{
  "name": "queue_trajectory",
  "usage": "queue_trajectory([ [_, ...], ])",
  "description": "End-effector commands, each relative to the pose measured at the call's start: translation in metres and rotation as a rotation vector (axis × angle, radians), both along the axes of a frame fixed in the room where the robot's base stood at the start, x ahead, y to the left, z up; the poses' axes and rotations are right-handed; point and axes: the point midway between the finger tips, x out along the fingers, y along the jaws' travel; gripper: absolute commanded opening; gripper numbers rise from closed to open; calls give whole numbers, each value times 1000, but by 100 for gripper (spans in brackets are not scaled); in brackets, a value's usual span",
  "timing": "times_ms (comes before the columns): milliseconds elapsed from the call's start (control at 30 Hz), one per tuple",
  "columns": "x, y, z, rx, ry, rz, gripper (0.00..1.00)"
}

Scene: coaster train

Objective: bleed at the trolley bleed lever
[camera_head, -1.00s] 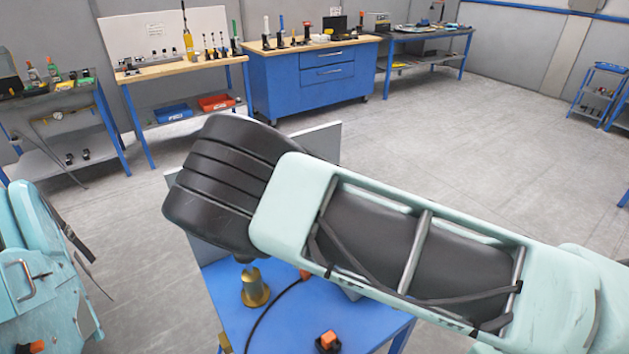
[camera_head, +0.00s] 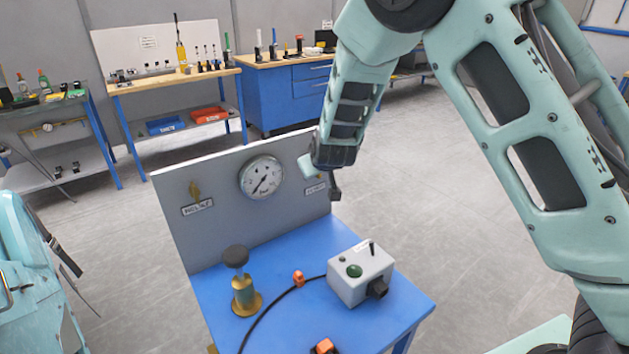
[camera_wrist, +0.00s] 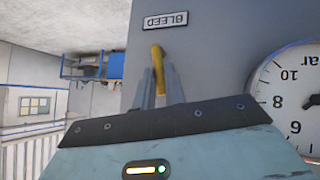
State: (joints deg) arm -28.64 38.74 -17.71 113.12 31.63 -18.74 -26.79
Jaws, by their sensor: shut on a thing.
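The bleed lever (camera_wrist: 158,62) is a small yellow handle on the grey panel, below the upside-down BLEED label (camera_wrist: 174,20) in the wrist view. My gripper (camera_wrist: 159,80) is shut on it, with one finger on each side. In the head view, my gripper (camera_head: 316,172) is at the panel's right end. The lever is hidden there behind my arm, and its label (camera_head: 315,189) is partly covered. The trolley (camera_head: 222,288) has a blue top and an upright grey panel (camera_head: 226,229).
A round gauge (camera_head: 262,177) is mid-panel, its needle pointing lower left. A brass isolate lever (camera_head: 195,190) is at left. A brass plunger (camera_head: 241,283) and grey control box (camera_head: 361,276) with a cable stand on the trolley. Workbenches (camera_head: 168,80) line the back wall.

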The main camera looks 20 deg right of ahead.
Motion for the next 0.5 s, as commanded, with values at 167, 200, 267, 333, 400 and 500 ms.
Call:
queue_trajectory([
  [167,2,-8,-4,112,28,-4,0],
  [200,3,-9,-4,131,34,-5,0],
  [267,3,-10,-3,158,42,-4,0],
  [333,4,-11,-2,185,50,-4,0],
  [400,4,-12,-2,208,60,-4,0],
  [500,4,-13,-1,235,68,-3,0],
])
